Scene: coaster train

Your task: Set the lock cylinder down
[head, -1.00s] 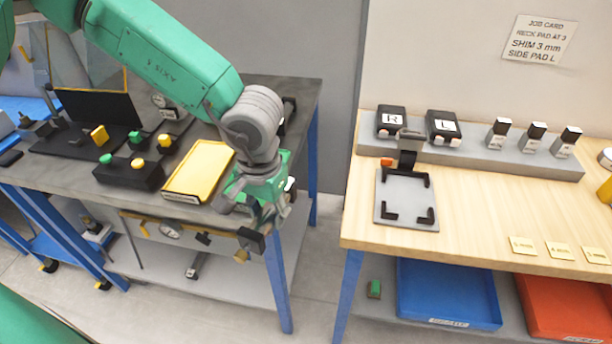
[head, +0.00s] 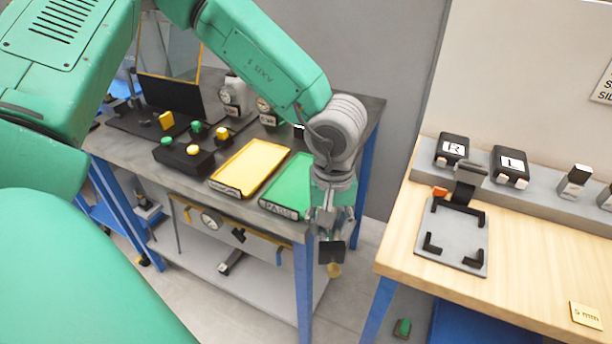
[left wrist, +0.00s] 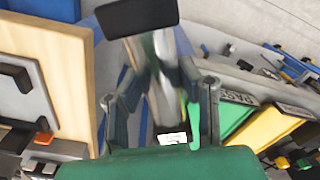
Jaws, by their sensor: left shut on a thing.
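My left gripper (head: 328,222) points down just off the front right corner of the dark bench and is shut on the lock cylinder (head: 331,253). The cylinder hangs below the fingers with a black block and a small brass-coloured end. In the left wrist view my fingers (left wrist: 160,105) flank its greyish body, and its black block (left wrist: 137,17) is at the top. A green tray (head: 300,168) marked PASS lies on the bench left of the gripper. A yellow tray (head: 258,158) lies beside it, its label unreadable. Both look empty. My right gripper is not in view.
A black button box (head: 182,158) and gauges stand on the dark bench (head: 135,148). Across a floor gap is a wooden bench (head: 400,258) with a grey fixture plate (head: 455,235) and black R (head: 452,150) and L (head: 510,166) pads.

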